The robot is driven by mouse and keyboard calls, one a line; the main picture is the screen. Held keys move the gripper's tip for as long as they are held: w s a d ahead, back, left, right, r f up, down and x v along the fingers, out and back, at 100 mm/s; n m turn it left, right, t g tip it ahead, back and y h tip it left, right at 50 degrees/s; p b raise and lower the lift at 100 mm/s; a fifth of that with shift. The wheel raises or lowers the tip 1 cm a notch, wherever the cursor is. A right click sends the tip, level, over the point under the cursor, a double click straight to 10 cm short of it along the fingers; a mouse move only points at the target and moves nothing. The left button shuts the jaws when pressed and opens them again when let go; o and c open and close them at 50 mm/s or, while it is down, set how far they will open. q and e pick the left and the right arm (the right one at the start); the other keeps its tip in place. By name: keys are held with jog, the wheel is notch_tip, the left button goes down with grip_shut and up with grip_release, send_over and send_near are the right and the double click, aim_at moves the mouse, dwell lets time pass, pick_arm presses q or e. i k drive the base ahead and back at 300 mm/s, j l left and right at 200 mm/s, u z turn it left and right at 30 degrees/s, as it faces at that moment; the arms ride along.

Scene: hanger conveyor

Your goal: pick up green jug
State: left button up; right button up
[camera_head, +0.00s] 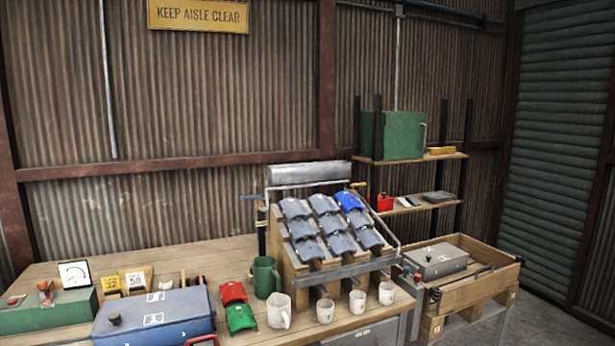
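The green jug (265,278) stands upright on the wooden workbench (190,258), just left of the sloped wooden rack. Its handle shows on its right side, close to the rack. A white mug (279,311) stands in front of it and a little to the right. Neither of my grippers shows in the head view.
The rack (297,272) holds several grey tiles and one blue tile. Red (233,292) and green (241,318) curved pieces lie left of the white mug. Several small white cups line the front edge. A blue box (155,316) sits front left.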

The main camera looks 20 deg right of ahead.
aim_at(266, 279)
jog(key=i+j+z, duration=0.15)
jog(key=i, duration=0.3)
jog(key=i+j+z, duration=0.15)
jog(key=i+j, duration=0.2)
jog(key=i, duration=0.15)
jog(key=i+j+z, duration=0.15)
jog(key=i+j, duration=0.15)
jog(key=i, duration=0.1)
